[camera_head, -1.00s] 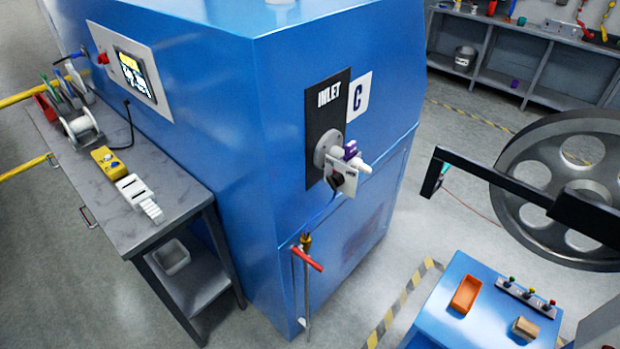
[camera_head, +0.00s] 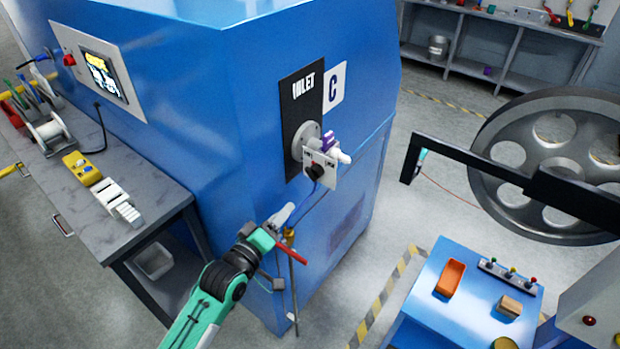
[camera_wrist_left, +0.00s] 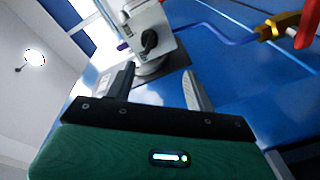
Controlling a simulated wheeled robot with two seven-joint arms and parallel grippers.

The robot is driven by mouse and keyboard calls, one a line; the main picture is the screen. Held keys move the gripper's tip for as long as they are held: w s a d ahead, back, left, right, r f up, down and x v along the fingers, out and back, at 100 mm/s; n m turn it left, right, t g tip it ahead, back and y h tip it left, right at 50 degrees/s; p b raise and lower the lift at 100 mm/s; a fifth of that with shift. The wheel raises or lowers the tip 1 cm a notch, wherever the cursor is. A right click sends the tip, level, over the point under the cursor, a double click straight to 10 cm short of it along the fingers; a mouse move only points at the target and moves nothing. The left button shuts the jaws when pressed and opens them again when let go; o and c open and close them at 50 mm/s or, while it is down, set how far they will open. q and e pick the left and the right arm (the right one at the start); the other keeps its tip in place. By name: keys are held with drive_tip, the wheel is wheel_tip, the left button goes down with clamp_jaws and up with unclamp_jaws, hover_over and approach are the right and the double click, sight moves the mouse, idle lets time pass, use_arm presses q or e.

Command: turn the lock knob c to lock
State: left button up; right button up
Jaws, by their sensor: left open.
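The lock knob c (camera_head: 316,172) is a small black knob on a light plate below the inlet, on the blue cabinet (camera_head: 352,110) beside the "C" label. In the left wrist view the knob (camera_wrist_left: 149,42) sits on a grey box beyond the fingers. My left gripper (camera_head: 282,212) is below and to the left of the knob, apart from it. In the left wrist view my left gripper (camera_wrist_left: 158,85) has its two fingers spread with nothing between them. My right gripper is not in view.
A red-handled valve (camera_head: 290,250) with a yellow fitting is close beside my left gripper. A blue line rises to the inlet. A white-tipped purple fitting (camera_head: 330,145) juts out above the knob. A workbench (camera_head: 150,200) stands at the left.

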sight(311, 177)
use_arm(q)
drive_tip(key=p+x, duration=0.1)
drive_tip(key=x, duration=0.3)
drive_tip(key=r+p+x, duration=0.1)
drive_tip(key=x, duration=0.3)
drive_tip(key=r+p+x, duration=0.1)
drive_tip(key=p+x, duration=0.1)
drive_tip(key=x, duration=0.2)
drive_tip(key=shift+d+r, duration=0.15)
drive_tip(key=shift+d, duration=0.2)
drive_tip(key=shift+w+d, duration=0.35)
drive_tip(key=shift+w, duration=0.25)
drive_tip(key=c, duration=1)
